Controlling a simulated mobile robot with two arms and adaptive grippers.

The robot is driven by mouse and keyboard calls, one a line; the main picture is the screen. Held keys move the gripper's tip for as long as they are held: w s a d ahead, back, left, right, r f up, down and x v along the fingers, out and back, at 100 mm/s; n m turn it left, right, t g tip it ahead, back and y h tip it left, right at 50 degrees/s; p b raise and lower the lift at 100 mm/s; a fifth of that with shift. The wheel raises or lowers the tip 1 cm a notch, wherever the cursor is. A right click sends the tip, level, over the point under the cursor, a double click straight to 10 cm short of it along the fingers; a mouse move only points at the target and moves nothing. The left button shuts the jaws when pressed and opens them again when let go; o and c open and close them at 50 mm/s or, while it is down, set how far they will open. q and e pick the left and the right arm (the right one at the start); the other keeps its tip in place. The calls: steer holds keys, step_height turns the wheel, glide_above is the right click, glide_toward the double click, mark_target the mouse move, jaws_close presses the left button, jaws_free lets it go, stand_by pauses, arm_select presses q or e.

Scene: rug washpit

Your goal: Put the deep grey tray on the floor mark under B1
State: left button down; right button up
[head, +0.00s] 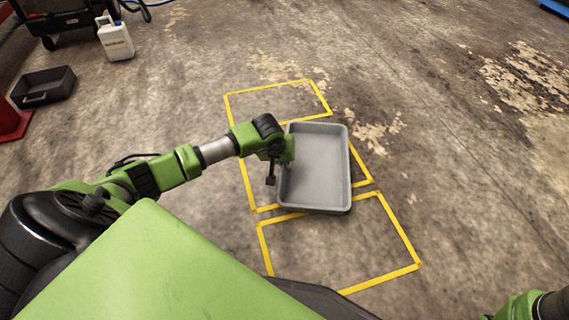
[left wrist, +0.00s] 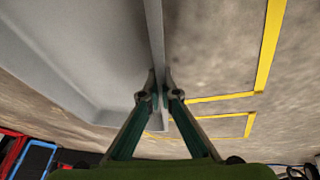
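The deep grey tray (head: 316,170) is upright and looks empty in the head view. It is over the middle yellow floor mark (head: 247,185) and covers much of its right part. I cannot tell whether it touches the floor. My left gripper (head: 279,163) is at the tray's left edge. In the left wrist view its fingers (left wrist: 160,88) stand on either side of the tray's wall (left wrist: 154,35), closed on it. A far mark (head: 268,88) and a near mark (head: 400,233) also show. No B1 label is readable. My right gripper is out of frame; only some arm shows.
A black tray (head: 44,88) and a red object (head: 12,122) are at the left. A white jug (head: 116,40) stands beside a dark wheeled cart (head: 65,22) at the top left. The stained floor right of the marks is clear.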

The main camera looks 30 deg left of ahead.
arm_select(q)
steer(key=shift+f, duration=0.15)
steer(key=c, duration=2.3)
jaws_free()
steer(key=shift+r, duration=0.25)
steer(key=p+v, duration=0.8)
steer(key=v, duration=0.4)
steer(key=shift+d, duration=0.1)
